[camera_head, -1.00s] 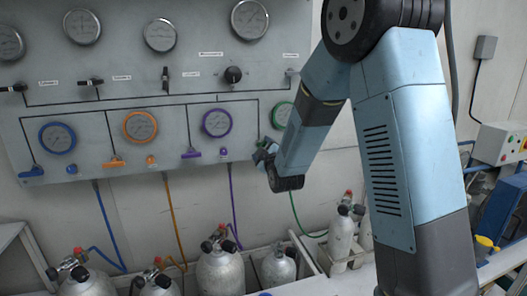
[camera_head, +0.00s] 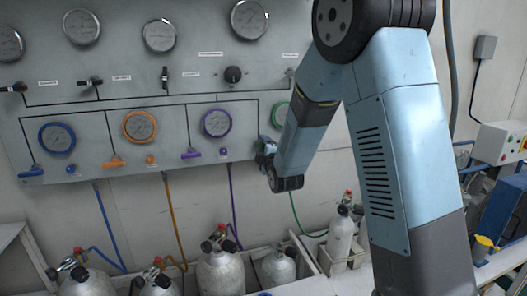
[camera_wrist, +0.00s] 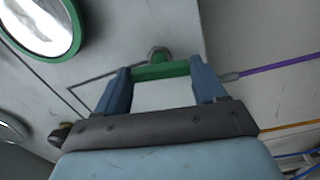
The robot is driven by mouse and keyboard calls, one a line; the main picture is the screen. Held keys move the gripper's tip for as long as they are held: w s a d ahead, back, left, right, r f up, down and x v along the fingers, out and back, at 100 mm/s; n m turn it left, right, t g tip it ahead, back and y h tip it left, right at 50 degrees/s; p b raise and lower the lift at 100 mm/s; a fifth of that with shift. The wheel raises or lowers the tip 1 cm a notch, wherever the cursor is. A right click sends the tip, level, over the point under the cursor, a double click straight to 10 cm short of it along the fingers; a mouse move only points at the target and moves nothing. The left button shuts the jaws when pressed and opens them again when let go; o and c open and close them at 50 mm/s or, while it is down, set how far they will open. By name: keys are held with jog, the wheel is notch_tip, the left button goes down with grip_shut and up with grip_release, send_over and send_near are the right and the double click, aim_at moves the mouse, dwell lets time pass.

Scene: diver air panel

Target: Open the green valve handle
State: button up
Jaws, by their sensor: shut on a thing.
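The green valve handle (camera_wrist: 160,70) shows in the wrist view as a short green bar between my two blue fingers, close to a round metal fitting on the grey panel. My gripper (camera_wrist: 163,78) is shut on this handle, with one finger at each end of the bar. In the head view my gripper (camera_head: 264,150) is at the panel's lower right, below the green-rimmed gauge (camera_head: 279,115). My forearm and gripper hide the green handle there.
Blue (camera_head: 31,172), orange (camera_head: 115,162) and purple (camera_head: 191,154) handles sit to the left on the panel (camera_head: 95,125). Several grey cylinders (camera_head: 221,272) stand below with hoses. A green hose (camera_head: 297,215) hangs below my gripper. A control box (camera_head: 499,143) is at right.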

jog(key=shift+s+a+f, duration=0.1)
jog(key=shift+a+f, duration=0.05)
jog(key=shift+f, duration=0.1)
jog(key=o, duration=0.7)
jog(key=shift+c, duration=0.2)
jog(key=o, duration=0.4)
jog(key=shift+r, duration=0.15)
